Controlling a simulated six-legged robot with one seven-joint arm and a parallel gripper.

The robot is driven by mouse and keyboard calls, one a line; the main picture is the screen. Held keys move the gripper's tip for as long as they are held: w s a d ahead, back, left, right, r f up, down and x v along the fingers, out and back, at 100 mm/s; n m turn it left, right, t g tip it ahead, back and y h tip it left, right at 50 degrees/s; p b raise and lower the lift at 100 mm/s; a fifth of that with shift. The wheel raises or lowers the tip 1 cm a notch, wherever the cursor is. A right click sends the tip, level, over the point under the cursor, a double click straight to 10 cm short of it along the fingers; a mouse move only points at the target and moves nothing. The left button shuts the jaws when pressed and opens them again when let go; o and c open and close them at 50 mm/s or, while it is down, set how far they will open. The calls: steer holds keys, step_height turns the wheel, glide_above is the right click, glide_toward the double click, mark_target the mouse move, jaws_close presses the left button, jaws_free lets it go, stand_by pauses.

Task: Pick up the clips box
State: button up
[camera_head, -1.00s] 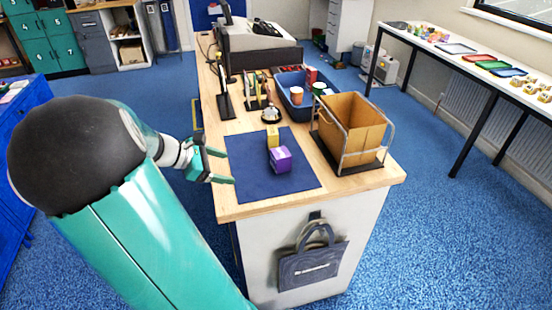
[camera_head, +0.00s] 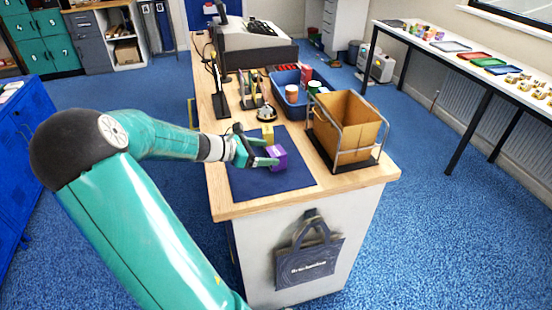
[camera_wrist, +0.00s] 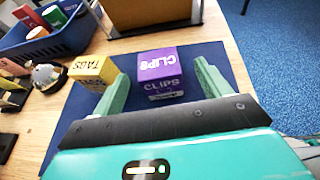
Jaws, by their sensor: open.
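The clips box is a small purple carton (camera_head: 277,157) on the dark blue mat (camera_head: 262,184). In the wrist view the purple box (camera_wrist: 160,75) shows "CLIPS" lettering and lies between my two green fingers, a little beyond the palm. My gripper (camera_wrist: 160,92) is open; I see no clear contact with the box. In the head view my gripper (camera_head: 268,157) reaches the box from the left. A yellow tabs box (camera_wrist: 93,71) stands just left of my left finger in the wrist view, very close to it; it is also in the head view (camera_head: 267,134).
A brown carton in a metal frame (camera_head: 346,128) stands right of the mat. A blue basket (camera_head: 293,105) with cups, a bell (camera_head: 266,113) and upright stands are behind. The mat's front part is bare.

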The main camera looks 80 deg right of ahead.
mark_target(272, 152)
steer(key=x, duration=0.4)
steer(key=shift+s+d+f, duration=0.1)
steer(key=shift+d+f, duration=0.05)
steer(key=shift+d, duration=0.05)
steer(key=c, duration=1.1)
